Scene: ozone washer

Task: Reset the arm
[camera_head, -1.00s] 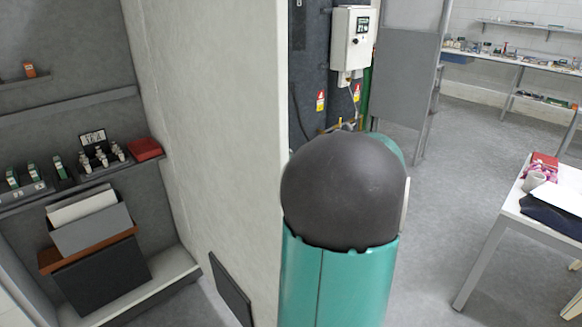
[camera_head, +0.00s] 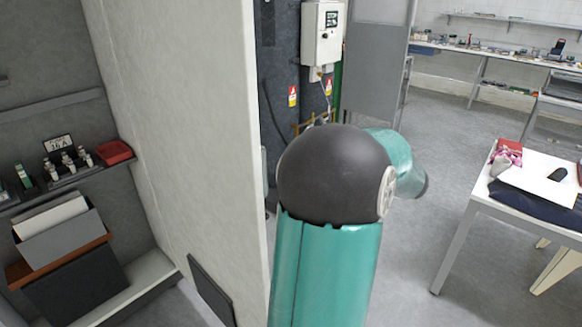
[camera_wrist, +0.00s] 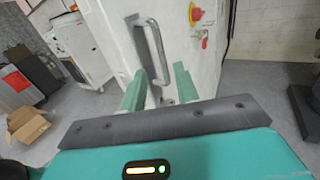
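My arm shows in the head view as a teal link with a dark grey rounded joint. Another teal part of it sticks out to the right behind the joint. My gripper is out of sight in the head view. In the wrist view my gripper (camera_wrist: 159,72) has two teal fingers standing apart, with nothing between them. Beyond the fingers is a pale cabinet (camera_wrist: 110,35) with a metal bar handle (camera_wrist: 152,50). A red knob on a yellow plate (camera_wrist: 195,13) is on its right side. I cannot tell whether the fingers touch the handle; they look apart from it.
A white wall panel (camera_head: 190,130) stands close to my arm's left. Shelves with small bottles (camera_head: 72,163) are at the left. A white table (camera_head: 455,235) is at the right, with grey floor between. A cardboard box (camera_wrist: 27,125) lies on the floor in the wrist view.

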